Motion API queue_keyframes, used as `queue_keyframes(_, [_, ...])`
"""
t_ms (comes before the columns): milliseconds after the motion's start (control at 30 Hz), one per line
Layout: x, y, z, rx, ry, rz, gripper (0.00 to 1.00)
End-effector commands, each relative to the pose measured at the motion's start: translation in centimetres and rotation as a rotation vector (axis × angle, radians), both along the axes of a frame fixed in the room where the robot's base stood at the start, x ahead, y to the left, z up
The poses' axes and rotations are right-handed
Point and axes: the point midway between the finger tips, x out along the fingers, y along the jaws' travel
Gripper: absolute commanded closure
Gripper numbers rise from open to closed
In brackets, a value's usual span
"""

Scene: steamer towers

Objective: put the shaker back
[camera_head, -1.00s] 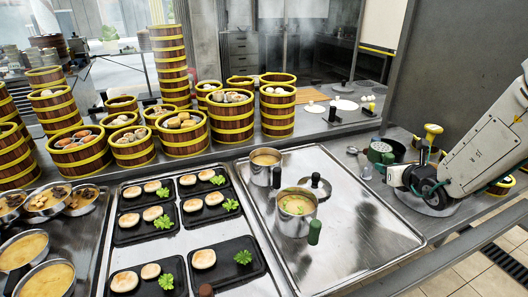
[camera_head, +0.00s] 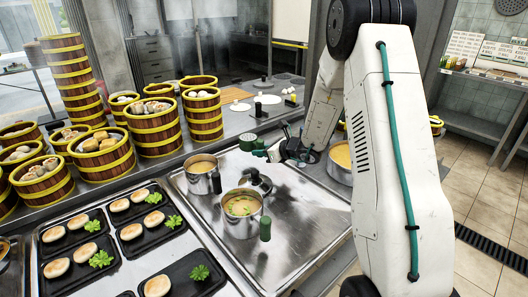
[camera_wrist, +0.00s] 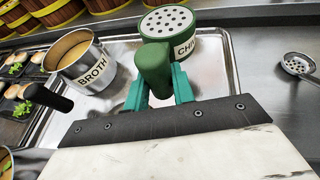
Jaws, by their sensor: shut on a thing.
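The shaker (camera_wrist: 169,32) is green with a perforated white top and a label of which "CHI" shows. My gripper (camera_wrist: 158,92) has its green fingers shut on the shaker's dark green handle. The shaker looks upright. I cannot tell whether its base touches anything. My arm hides much of the counter to the right in the head view.
A pot labelled "BROTH" (camera_wrist: 84,62) stands left of the shaker. Steamer towers (camera_head: 157,132) line the back. A perforated ladle (camera_wrist: 300,66) lies right. The tray's front right is bare.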

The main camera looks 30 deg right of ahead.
Motion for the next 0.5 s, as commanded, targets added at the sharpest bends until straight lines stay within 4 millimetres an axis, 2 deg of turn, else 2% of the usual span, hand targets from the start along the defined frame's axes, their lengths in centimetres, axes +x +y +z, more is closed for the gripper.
queue_keyframes(100, [-0.07,-1.18,-0.51,0.000,0.003,0.008,1.00])
queue_keyframes(500, [-0.39,-1.57,-0.55,0.001,0.004,0.008,1.00])
